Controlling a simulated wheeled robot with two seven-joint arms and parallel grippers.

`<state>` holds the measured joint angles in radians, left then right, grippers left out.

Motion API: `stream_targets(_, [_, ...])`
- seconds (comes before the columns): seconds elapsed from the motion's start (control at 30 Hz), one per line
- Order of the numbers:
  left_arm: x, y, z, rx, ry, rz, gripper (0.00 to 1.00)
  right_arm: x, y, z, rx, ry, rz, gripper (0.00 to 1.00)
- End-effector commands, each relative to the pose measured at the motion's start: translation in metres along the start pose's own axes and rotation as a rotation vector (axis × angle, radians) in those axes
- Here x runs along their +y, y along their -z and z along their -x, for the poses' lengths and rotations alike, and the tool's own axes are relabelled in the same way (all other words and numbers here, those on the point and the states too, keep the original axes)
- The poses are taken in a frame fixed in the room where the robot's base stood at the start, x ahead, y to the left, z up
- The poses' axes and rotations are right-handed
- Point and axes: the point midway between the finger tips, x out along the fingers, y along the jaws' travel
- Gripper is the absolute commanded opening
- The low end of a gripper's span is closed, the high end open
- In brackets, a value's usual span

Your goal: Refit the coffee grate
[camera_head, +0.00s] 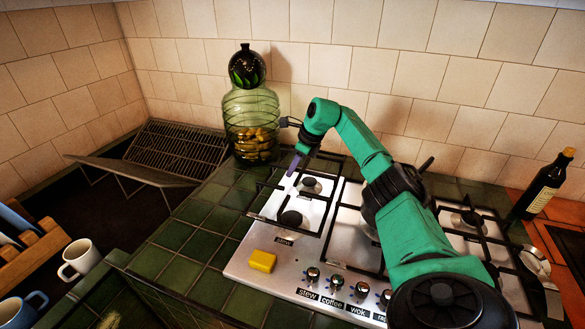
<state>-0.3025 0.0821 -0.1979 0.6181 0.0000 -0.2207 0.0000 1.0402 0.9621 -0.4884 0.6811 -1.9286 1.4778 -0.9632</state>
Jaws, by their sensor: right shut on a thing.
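The steel hob (245,275) is set in the green tiled counter. Black grate bars (333,208) stand over its left part, around a rear burner (311,185) and a front burner (291,218). My right gripper (292,170) reaches in from the right and points down at the rear left of these bars. It is shut on what looks like a bar of the grate; its fingertips are small and the contact is hard to see. A knob is labelled coffee (337,282). My right arm hides much of the hob's middle. My left gripper is out of view.
A yellow sponge (262,261) lies on the hob's front left corner. A large green glass jar (251,120) stands behind the gripper. A dark bottle (543,185) stands at right. A dish rack (175,155) and white mug (80,260) are at left.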

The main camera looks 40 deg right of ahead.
Motion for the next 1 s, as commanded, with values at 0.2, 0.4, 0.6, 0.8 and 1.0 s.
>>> stream_targets(0.2, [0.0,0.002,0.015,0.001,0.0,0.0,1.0,0.0,-0.004,0.006,0.006,0.0,0.0,0.0])
stream_targets(0.4, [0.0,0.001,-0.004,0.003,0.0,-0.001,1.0,0.0,0.006,-0.017,0.005,0.0,0.001,0.0])
stream_targets(0.6, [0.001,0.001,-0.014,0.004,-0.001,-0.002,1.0,0.0,0.012,-0.034,0.005,0.0,0.001,0.0])
stream_targets(0.8, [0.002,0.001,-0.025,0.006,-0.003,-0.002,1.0,0.0,0.019,-0.049,0.005,0.0,0.001,0.0])
stream_targets(1.0, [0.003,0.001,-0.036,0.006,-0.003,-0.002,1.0,0.0,0.025,-0.065,0.005,0.0,0.0,0.0])
